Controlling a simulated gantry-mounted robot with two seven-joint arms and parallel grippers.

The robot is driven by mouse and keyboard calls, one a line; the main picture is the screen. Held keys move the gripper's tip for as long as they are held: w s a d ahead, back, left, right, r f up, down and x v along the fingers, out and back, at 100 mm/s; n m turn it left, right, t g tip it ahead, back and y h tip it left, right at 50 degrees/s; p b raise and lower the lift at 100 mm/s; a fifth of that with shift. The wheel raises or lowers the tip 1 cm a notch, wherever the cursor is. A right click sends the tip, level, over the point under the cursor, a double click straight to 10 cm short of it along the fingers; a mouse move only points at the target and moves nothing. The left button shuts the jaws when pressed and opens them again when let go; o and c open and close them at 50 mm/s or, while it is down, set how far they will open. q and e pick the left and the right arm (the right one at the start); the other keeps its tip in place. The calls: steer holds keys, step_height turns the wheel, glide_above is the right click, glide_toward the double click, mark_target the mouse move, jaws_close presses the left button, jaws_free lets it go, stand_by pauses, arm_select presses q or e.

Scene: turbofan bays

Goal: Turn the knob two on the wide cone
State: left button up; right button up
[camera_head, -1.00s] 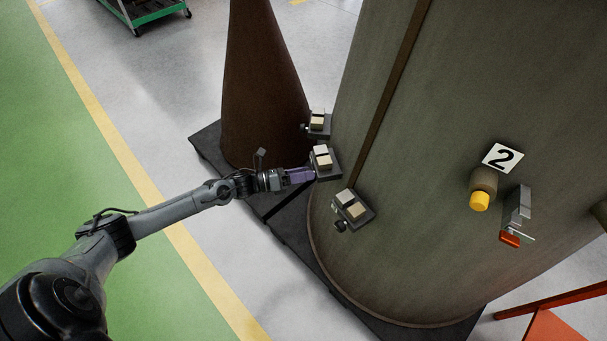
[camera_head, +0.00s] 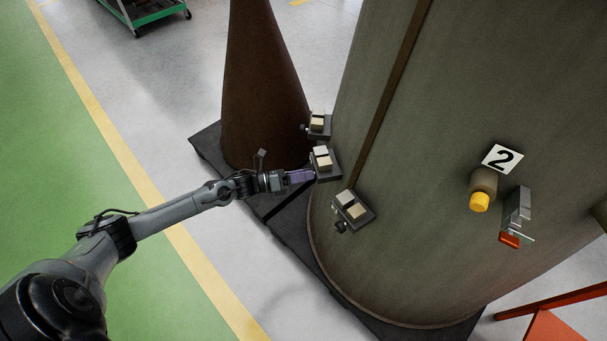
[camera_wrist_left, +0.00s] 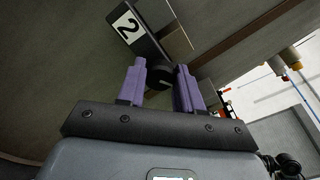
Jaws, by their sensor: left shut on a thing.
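The wide cone (camera_head: 420,140) is the large grey-green body filling the right of the head view. Several small dark brackets with pale blocks sit along its left lower side; my left gripper (camera_head: 300,176) is at the middle one (camera_head: 326,163). In the left wrist view, a dark round knob (camera_wrist_left: 159,75) sits between the purple fingers of my left gripper (camera_wrist_left: 161,68), beside a label marked 2 (camera_wrist_left: 127,24). The gripper is shut on this knob. In the head view the knob is hidden by the fingers and bracket. My right gripper is not in view.
A narrow brown cone (camera_head: 262,90) stands close behind my left gripper. Another bracket (camera_head: 352,210) is just in front. A larger 2 label (camera_head: 502,158), a yellow-tipped knob (camera_head: 480,200) and a red-ended lever (camera_head: 510,238) sit farther right. Open floor lies left.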

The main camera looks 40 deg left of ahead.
arm_select(q)
steer(key=shift+d+f+n+p, duration=0.1)
steer(key=shift+n+p, duration=3.95)
steer(key=shift+n, duration=13.75)
steer(key=o, duration=1)
steer(key=shift+o, duration=0.2)
